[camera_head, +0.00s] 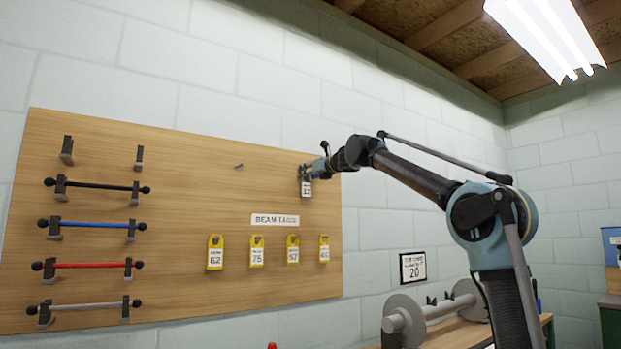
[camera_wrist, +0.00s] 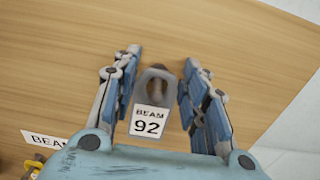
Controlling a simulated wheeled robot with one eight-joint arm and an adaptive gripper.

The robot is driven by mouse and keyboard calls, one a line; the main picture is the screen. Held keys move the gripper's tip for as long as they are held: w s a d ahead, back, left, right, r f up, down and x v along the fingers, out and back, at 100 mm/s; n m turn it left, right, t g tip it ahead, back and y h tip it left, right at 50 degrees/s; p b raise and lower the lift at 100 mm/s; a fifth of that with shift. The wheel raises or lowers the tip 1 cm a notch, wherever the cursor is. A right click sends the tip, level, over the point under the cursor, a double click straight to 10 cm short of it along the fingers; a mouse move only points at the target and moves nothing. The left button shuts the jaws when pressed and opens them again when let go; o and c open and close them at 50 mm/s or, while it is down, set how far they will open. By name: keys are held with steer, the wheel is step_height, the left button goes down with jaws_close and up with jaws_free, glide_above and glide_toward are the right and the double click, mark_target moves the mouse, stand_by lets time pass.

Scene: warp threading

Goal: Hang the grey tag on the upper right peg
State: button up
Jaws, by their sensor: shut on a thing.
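The grey tag (camera_wrist: 152,112), with a white label reading BEAM 92, is between the two fingers of my gripper (camera_wrist: 160,68). My gripper is shut on it. In the head view the tag (camera_head: 306,188) hangs below my gripper (camera_head: 304,174), at the upper right of the board. A dark peg end (camera_wrist: 156,86) shows at the tag's hole in the wrist view. I cannot tell whether the peg passes through the hole or stands behind it. In the head view my gripper hides the upper right peg. The upper left peg (camera_head: 238,166) is bare.
The wooden board (camera_head: 190,140) carries several yellow tags (camera_head: 215,254) in a row below a BEAM sign (camera_head: 275,219). Coloured bars (camera_head: 95,224) rest on brackets at the left. A bench with a roller (camera_head: 440,310) stands below right. The board around the upper pegs is clear.

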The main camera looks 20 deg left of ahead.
steer(key=o, duration=1)
steer(key=shift+c, duration=0.2)
steer(key=v, duration=1.2)
steer(key=shift+w+d, duration=0.1)
